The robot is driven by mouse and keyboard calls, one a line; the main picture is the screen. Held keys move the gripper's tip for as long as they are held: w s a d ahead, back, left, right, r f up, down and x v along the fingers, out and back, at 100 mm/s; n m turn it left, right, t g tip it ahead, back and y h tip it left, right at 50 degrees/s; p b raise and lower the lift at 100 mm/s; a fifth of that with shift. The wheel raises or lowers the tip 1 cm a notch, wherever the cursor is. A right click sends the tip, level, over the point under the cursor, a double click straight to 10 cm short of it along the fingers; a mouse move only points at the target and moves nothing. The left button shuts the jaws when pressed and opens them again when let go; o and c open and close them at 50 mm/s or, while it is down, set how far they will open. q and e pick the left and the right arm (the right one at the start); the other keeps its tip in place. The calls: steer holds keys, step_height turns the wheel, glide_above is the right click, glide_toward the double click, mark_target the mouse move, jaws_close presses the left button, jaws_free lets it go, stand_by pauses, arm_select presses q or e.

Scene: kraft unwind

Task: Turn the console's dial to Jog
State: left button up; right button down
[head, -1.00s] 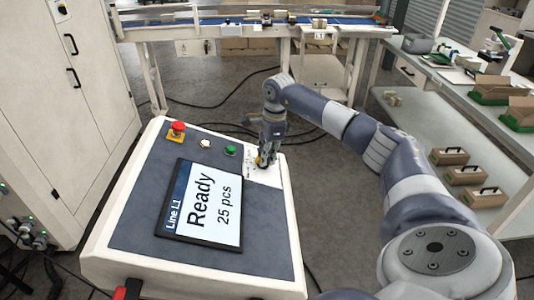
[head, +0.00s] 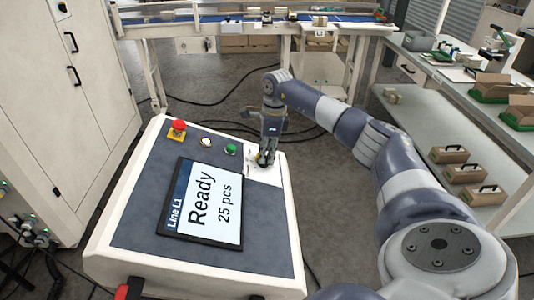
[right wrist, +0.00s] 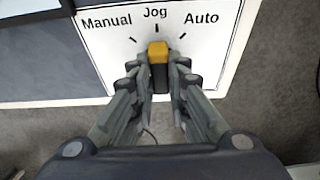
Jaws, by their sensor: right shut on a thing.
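The console (head: 125,235) stands in front of me with a dark top and a screen (head: 203,203) reading "Line L1", "Ready" and "25 pcs". Its dial (right wrist: 158,53) has a black body and a yellow end, on a white plate marked Manual, Jog and Auto. In the right wrist view the yellow end points up at the Jog mark, between the Manual and Auto marks. My right gripper (right wrist: 158,78) is shut on the dial, one finger on each side; in the head view it (head: 264,160) partly hides the dial. My left gripper is not in view.
A red mushroom button (head: 178,126), a white button (head: 206,143) and a green button (head: 230,149) line the console's far edge, left of my right gripper. A tall cabinet (head: 75,110) stands left. A shelved bench (head: 440,125) with boxes stands right.

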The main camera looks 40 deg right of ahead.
steer(key=c, duration=1.6)
jaws_free()
steer(key=shift+o, duration=0.2)
steer(key=shift+r, duration=0.15)
step_height(320, 180, up, 12)
steer(key=d, duration=0.1)
steer(key=shift+s, duration=0.4)
